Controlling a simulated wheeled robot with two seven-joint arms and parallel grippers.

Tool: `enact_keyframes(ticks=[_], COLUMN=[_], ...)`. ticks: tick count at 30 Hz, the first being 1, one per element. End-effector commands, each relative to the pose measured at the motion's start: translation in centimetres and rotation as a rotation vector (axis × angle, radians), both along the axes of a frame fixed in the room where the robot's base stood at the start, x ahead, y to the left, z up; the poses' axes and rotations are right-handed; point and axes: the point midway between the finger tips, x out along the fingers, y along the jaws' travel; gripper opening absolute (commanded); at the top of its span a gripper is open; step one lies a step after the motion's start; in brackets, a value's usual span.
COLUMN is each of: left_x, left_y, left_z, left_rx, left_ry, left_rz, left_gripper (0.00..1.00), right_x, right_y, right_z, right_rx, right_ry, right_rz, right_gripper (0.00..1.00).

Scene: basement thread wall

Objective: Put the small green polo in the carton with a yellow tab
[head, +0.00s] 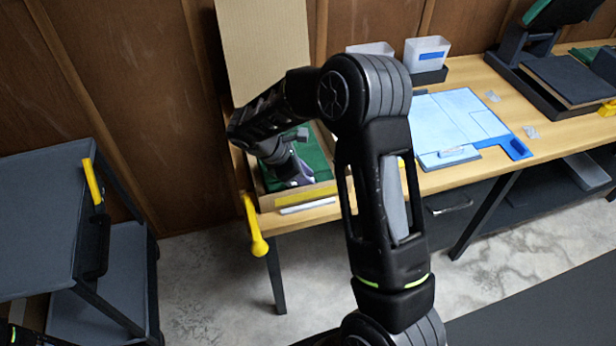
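An open cardboard carton (268,200) stands at the left end of the wooden bench, its tall brown flap (262,45) upright behind it. A yellow strip (305,194) runs along its front. Green folded cloth (316,158), which looks like the polo, lies inside the carton; no size mark can be read. My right arm crosses the middle of the view and hides part of the carton. My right gripper (291,172) points down into the carton, at the green cloth. Whether its fingers are open or hold cloth cannot be made out. My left gripper is out of view.
A light blue folding board (455,118) lies on the bench right of the carton. White bins (427,54) stand behind it. A dark tray with a dark slab (568,78) is at the right. A yellow-handled tool (254,228) hangs at the bench's left end. A grey cart (45,205) stands left.

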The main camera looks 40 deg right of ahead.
Motion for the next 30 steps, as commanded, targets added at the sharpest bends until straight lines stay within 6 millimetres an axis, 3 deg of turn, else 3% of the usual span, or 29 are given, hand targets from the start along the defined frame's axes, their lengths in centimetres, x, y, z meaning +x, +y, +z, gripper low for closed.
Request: enact_keyframes(ticks=[7,14,26,30], left_x=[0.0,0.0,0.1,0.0], left_y=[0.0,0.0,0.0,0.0], left_z=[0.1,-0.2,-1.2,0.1], left_rx=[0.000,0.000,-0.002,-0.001], left_ry=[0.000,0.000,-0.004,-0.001], left_rz=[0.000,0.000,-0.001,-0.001], left_gripper=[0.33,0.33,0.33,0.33], right_x=[0.0,0.4,1.6,1.9], right_y=[0.0,0.8,4.9,5.9], right_z=[0.1,1.5,8.1,10.2], right_rx=[0.000,0.000,0.000,-0.001], right_ry=[-0.001,-0.003,-0.004,-0.001], right_rz=[0.001,0.002,0.003,0.003], right_gripper=[0.36,0.36,0.36,0.36])
